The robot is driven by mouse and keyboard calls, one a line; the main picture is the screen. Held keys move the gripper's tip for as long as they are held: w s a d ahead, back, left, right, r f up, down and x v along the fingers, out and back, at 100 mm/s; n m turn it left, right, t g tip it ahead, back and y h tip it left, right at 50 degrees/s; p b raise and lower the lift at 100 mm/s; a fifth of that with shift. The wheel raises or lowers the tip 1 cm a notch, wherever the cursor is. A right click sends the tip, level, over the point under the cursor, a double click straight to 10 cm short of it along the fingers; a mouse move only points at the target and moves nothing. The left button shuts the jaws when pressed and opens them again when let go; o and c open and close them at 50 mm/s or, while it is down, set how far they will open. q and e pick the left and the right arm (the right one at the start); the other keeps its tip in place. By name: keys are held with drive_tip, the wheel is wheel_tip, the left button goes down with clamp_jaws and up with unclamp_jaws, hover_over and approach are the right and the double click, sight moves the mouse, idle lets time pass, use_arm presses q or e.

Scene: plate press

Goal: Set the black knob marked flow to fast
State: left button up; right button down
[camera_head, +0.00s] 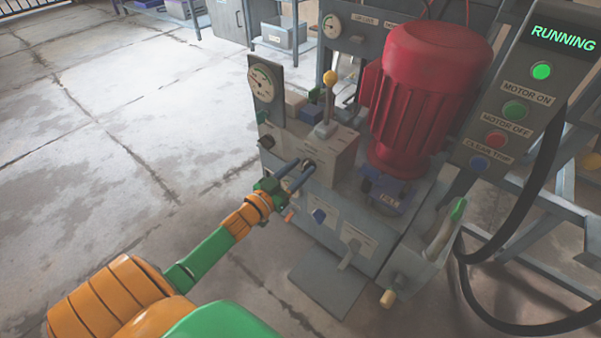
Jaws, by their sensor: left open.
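A small dark round knob (308,163) sits on the front of the grey machine block (335,150), low on its left part. It looks like the black flow knob, but its marking and pointer setting are too small to read. My left gripper (304,166) reaches it from the lower left. Its two grey fingers are apart, with the tips at either side of the knob; I cannot tell whether they touch it. The fingers partly hide the panel around the knob. My right gripper is not in view.
The red motor (420,95) stands to the right. The control box (520,85) reads RUNNING. Open floor lies left.

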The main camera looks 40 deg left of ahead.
use_arm(q)
clamp_jaws()
drive_tip(key=shift+m, duration=0.3)
drive_tip(key=shift+d+m+p, duration=0.15)
drive_tip(key=shift+m+p, duration=0.2)
drive_tip(key=shift+m, duration=0.25)
drive_tip(key=shift+d+m, duration=0.15)
drive_tip(key=shift+m, duration=1.05)
drive_tip(key=shift+d+f+m+p, duration=0.15)
drive_tip(key=shift+m+p, duration=0.2)
drive_tip(key=shift+m, duration=0.75)
drive_tip(key=shift+d+f+m, duration=0.1)
drive_tip(key=shift+m, duration=1.1)
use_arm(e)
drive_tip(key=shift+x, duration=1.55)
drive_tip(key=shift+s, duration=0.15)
